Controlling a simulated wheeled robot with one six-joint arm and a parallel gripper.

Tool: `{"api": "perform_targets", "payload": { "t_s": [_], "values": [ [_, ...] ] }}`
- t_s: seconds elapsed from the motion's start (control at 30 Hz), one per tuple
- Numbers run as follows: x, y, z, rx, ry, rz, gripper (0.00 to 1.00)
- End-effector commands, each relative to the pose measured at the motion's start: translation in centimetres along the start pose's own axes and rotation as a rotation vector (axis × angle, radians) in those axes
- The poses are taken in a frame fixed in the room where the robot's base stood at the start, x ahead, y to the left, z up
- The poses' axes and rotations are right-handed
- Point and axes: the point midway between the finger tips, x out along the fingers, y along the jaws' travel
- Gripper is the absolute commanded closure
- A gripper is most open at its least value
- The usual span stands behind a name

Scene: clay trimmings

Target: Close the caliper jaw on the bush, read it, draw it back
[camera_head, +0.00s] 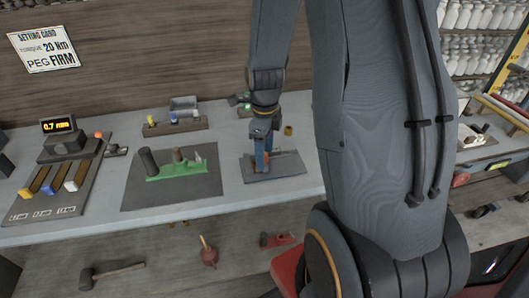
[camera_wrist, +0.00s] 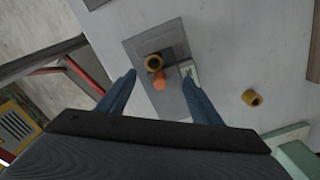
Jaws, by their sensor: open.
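My gripper (camera_head: 263,168) points down over a grey plate (camera_head: 290,165) on the bench, which looks like the caliper's base. In the wrist view its two blue fingers (camera_wrist: 158,77) are apart. An orange knob (camera_wrist: 158,84), perhaps on the caliper jaw, shows between the fingertips; I cannot tell if either finger touches it. A small pale panel (camera_wrist: 189,74) is beside the right finger. Whether the jaw touches the bush is not clear.
A second yellow bush (camera_wrist: 252,98) stands apart on the bench; it shows in the head view too (camera_head: 288,130). Left are a green fixture (camera_head: 176,171) on a dark mat and a display reading 0.7 mm (camera_head: 58,126). A card (camera_head: 44,49) reads torque 20 Nm, peg FIRM.

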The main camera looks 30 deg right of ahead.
Motion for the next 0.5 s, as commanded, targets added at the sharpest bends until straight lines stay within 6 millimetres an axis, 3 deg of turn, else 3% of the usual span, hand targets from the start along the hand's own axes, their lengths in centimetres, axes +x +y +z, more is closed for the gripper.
{"api": "perform_targets", "payload": {
  "t_s": [0.23, 0.5],
  "values": [
    [-0.6, 0.0, 0.0, 0.0, 0.0, 0.0, 0.41],
    [-3.0, 0.1, -0.1, 0.0, 0.0, 0.0, 0.41]
  ]
}}
